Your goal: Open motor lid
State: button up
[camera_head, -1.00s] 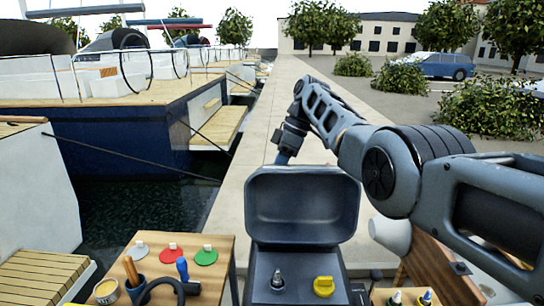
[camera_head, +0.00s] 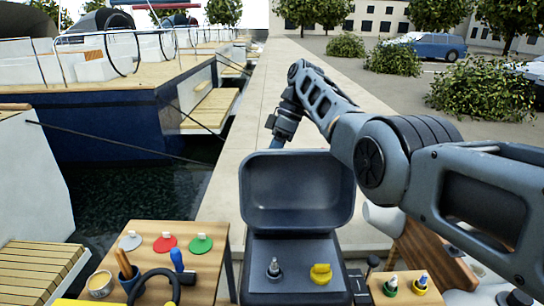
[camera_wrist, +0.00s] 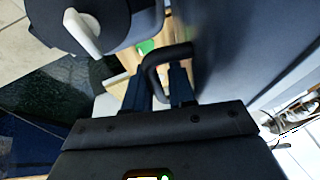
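The motor box (camera_head: 256,286) is dark grey and stands in the lower middle of the head view. Its lid (camera_head: 297,192) stands raised and tilted back, hinged at the rear, with its hollow inside facing me. My arm reaches over from the right, and its wrist goes down behind the lid. The lid hides my gripper in the head view. In the wrist view my gripper (camera_wrist: 159,88) shows two dark blue fingers set apart, close to a dark curved handle (camera_wrist: 172,55). I cannot tell whether they touch it.
A yellow knob (camera_head: 320,273) and a small bottle-like part (camera_head: 273,268) are inside the box. A wooden table (camera_head: 208,271) with coloured discs and tools stands left. A small wooden stand (camera_head: 402,298) is at right. Water and moored boats lie left; the pavement behind is clear.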

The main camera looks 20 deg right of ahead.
jog(key=shift+r, duration=0.1)
jog(key=s+b+v, duration=0.1)
jog(key=b+v, duration=0.1)
jog(key=v, duration=0.5)
jog(key=shift+w+d+r, duration=0.2)
jog(key=shift+w+r, duration=0.05)
jog(key=shift+w, duration=0.25)
